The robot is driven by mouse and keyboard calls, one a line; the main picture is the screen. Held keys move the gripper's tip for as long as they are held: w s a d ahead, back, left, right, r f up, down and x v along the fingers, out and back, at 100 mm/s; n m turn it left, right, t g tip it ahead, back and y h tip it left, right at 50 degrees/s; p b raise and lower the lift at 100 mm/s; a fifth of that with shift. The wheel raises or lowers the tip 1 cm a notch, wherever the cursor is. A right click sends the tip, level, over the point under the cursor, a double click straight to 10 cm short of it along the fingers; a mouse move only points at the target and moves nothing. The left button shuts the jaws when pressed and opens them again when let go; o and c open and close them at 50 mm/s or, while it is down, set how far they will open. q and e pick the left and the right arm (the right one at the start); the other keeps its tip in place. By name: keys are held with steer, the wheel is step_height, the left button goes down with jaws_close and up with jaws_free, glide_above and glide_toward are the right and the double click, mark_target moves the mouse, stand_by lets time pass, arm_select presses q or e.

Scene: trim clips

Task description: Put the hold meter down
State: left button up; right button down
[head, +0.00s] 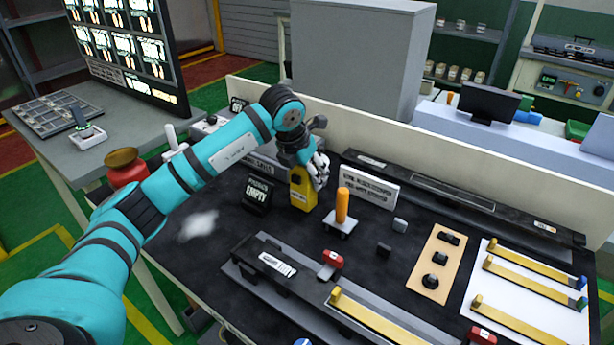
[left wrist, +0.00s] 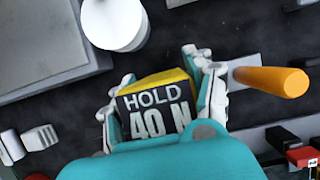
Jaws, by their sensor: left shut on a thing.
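The hold meter (head: 302,191) is a yellow block, upright behind the middle of the dark bench top (head: 205,255). In the left wrist view its dark display (left wrist: 155,110) reads "HOLD 40 N". My left gripper (head: 314,170) is shut on the meter, with fingers on both sides of it in the left wrist view (left wrist: 163,95). I cannot tell whether the meter's base touches the bench, as its underside is hidden. My right gripper is not in view.
An orange-handled tool (head: 342,206) on a small base stands just right of the meter. A black "EMPTY" sign (head: 257,194) is to its left, and a white sign (head: 369,189) behind right. Yellow trim strips (head: 534,268) lie on a white sheet at right. The front left bench is mostly clear.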

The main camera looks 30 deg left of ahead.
arm_select(q)
steer(key=shift+f, duration=0.65)
steer(key=shift+f, duration=0.15)
steer(key=o, duration=1.1)
steer(key=shift+o, duration=0.2)
steer(key=b+v, duration=0.1)
steer(key=v, duration=1.1)
